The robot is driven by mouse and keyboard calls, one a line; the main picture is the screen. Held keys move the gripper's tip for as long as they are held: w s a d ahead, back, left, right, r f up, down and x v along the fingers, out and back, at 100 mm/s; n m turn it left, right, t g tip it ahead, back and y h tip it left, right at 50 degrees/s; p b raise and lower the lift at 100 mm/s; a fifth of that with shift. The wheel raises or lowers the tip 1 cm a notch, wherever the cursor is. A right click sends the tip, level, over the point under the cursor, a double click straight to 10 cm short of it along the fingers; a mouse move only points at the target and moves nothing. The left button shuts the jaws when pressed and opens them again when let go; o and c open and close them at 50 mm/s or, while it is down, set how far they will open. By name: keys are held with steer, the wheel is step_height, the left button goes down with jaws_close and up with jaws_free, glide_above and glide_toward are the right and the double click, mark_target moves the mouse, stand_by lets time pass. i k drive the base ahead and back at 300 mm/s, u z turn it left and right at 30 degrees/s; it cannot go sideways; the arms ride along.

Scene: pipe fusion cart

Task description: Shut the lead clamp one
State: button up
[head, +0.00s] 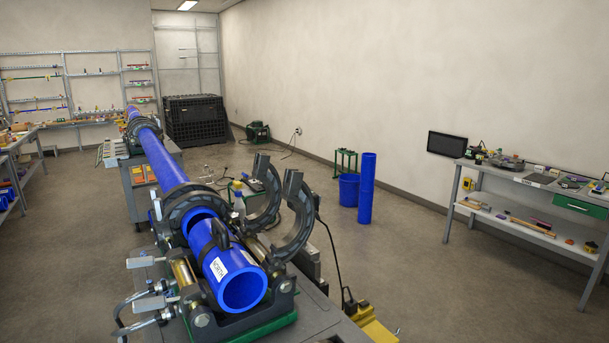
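The fusion cart carries a long blue pipe (163,160) running to the back and a short blue pipe (243,283) with a white "NORTH" label in the front cradle. Two dark curved clamp halves stand open on the right side, one nearer (302,215) and one farther (275,190). Another dark clamp ring (178,207) sits around the long pipe behind them. A black piece (221,236) rests over the short pipe's far part. I cannot tell which clamp is lead clamp one. My gripper is not in view.
Metal levers and hoses (148,303) stick out on the cart's left. A yellow object (375,328) is low at its front right. A workbench (545,183) lines the right wall; open floor lies between.

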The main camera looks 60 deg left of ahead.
mark_target(257, 221)
steer(key=i, duration=1.7)
steer(key=u, duration=3.3)
steer(key=i, duration=1)
steer(key=z, duration=0.05)
